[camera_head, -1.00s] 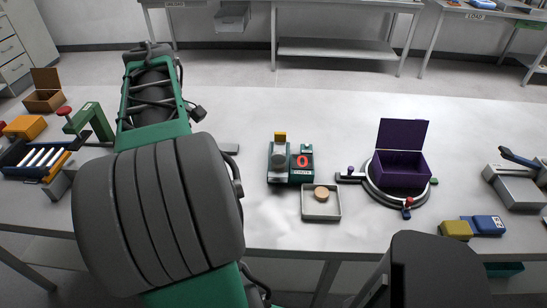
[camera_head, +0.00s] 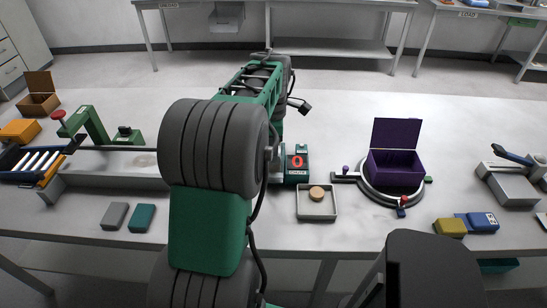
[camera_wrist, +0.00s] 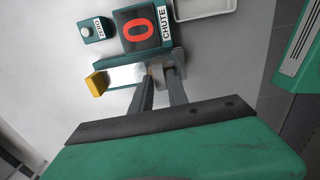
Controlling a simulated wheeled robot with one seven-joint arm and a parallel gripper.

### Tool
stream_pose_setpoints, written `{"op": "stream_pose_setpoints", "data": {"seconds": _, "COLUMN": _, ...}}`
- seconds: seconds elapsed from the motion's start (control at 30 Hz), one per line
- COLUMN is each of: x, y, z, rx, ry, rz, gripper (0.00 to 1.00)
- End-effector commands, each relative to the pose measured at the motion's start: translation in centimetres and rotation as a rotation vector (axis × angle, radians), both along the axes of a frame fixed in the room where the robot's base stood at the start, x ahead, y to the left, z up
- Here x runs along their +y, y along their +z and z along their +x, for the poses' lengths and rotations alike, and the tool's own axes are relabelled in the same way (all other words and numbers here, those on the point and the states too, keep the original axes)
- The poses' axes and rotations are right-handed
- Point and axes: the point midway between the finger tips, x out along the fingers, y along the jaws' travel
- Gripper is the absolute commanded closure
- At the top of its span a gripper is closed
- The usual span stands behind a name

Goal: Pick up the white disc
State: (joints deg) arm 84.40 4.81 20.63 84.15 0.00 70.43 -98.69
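In the wrist view, my gripper (camera_wrist: 160,76) reaches over the teal chute device (camera_wrist: 181,58), its two dark fingers apart. A small pale grey piece (camera_wrist: 155,72) shows at the fingertips; I cannot tell whether it is the white disc or part of the device, nor whether the fingers touch it. In the head view, my arm hides my gripper and the left part of the device (camera_head: 297,178), which has a red 0 display. No disc of clear white is seen there. A tan round piece (camera_head: 317,193) lies in the small white tray (camera_head: 334,208).
The purple open box (camera_head: 396,165) stands on a round base to the right. Yellow (camera_head: 449,227) and blue (camera_head: 482,222) blocks lie at the front right. Grey (camera_head: 115,216) and teal (camera_head: 143,218) blocks lie at the front left. A button box (camera_wrist: 92,31) stands near the device.

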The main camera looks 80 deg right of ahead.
Motion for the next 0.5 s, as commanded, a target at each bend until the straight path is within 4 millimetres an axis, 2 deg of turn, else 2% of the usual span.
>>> {"op": "stream_pose_setpoints", "data": {"seconds": 0.1, "x": 0.0, "y": 0.03, "z": 0.02, "rx": 0.0, "ry": 0.0, "rz": -0.001, "gripper": 0.8}}
{"op": "stream_pose_setpoints", "data": {"seconds": 0.33, "x": -0.01, "y": 0.06, "z": 0.03, "rx": 0.0, "ry": 0.0, "rz": -0.001, "gripper": 0.99}}
{"op": "stream_pose_setpoints", "data": {"seconds": 0.5, "x": -0.01, "y": 0.07, "z": 0.03, "rx": 0.0, "ry": 0.0, "rz": -0.001, "gripper": 1.0}}
